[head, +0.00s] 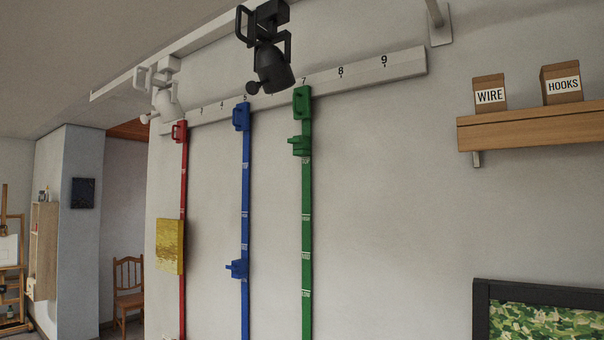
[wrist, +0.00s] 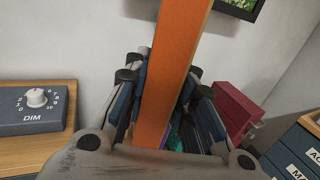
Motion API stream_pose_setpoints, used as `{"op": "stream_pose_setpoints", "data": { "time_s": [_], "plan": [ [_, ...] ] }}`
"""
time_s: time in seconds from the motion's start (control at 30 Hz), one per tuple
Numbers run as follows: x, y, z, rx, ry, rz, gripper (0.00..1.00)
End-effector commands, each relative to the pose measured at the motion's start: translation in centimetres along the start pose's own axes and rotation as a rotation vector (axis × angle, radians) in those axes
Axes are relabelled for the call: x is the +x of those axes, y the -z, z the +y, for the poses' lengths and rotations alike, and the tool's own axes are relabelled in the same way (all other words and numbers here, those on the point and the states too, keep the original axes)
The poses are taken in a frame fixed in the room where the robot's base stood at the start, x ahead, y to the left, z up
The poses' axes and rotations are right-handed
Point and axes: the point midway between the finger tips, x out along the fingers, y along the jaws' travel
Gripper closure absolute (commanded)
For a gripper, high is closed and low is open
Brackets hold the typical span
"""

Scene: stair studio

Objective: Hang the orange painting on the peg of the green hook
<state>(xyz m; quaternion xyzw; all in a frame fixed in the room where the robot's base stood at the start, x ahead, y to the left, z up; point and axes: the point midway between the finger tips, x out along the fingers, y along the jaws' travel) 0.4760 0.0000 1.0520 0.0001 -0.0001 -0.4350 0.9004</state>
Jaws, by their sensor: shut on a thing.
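The green hook (head: 301,146) sits high on the green strip (head: 306,210) in the head view, near the strip's upper label. Its peg sticks out to the left. In the wrist view my gripper (wrist: 165,95) is shut on the orange painting (wrist: 172,70), which shows edge-on as a long orange band between the fingers. The painting's face and its upper end are out of view. My gripper and the orange painting do not show in the head view, so their distance from the green hook cannot be told.
A blue hook (head: 237,268) sits lower on the blue strip (head: 245,190). A yellow painting (head: 170,246) hangs at the red strip (head: 183,200). Black (head: 268,55) and white (head: 165,95) lamps hang above. A shelf (head: 535,127) and dark-framed picture (head: 540,312) are right. The wrist view shows a dimmer box (wrist: 35,108).

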Motion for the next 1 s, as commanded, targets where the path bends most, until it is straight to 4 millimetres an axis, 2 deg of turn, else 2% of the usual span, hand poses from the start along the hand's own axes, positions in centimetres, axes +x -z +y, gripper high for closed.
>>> {"op": "stream_pose_setpoints", "data": {
  "time_s": [0.27, 0.43, 0.63, 1.0],
  "plan": [
    [0.39, -0.26, -0.15, -0.008, -0.050, -0.017, 1.00],
    [0.83, -0.47, -0.23, -0.018, -0.216, -0.034, 1.00],
    [0.21, -0.14, -0.08, -0.006, -0.373, -0.009, 1.00],
    [-0.01, -0.04, 0.02, 0.001, -0.401, -0.001, 1.00]
  ]
}}
